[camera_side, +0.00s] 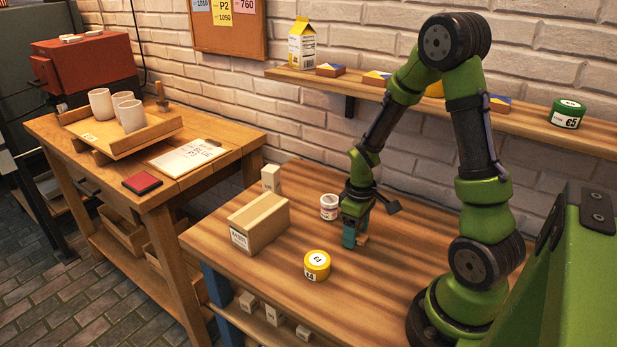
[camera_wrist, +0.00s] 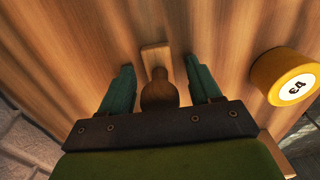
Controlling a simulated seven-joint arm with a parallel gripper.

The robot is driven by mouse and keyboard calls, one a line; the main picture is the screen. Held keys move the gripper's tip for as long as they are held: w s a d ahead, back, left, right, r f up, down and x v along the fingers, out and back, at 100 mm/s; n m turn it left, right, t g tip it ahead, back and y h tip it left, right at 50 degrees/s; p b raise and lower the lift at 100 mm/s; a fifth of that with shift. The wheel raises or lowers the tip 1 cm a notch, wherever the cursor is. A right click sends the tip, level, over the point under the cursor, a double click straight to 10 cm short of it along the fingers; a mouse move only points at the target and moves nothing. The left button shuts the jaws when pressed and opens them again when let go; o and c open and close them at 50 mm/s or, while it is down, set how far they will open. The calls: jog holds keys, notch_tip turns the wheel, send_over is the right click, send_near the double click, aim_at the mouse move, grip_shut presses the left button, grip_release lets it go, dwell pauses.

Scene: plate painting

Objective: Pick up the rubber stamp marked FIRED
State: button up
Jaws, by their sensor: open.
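A small wooden stamp with a round knob handle (camera_wrist: 158,93) and a flat, pale rectangular base (camera_wrist: 155,56) is on the wooden table, seen in the wrist view. My gripper (camera_wrist: 160,68) is open, with one teal finger on each side of the stamp and visible gaps between the fingers and the knob. In the side view my gripper (camera_side: 355,237) is low over the table, and a bit of the stamp's wood (camera_side: 363,239) shows beside the fingers. No marking on the stamp is readable, so I cannot tell whether it says FIRED.
A yellow jar (camera_side: 317,264) stands near my gripper; it also shows in the wrist view (camera_wrist: 283,74). A white jar (camera_side: 329,206) stands close behind my gripper. A cardboard box (camera_side: 262,224) and a pale block (camera_side: 271,178) stand to the left. The table's front is clear.

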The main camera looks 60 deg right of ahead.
jog(key=c, duration=1.1)
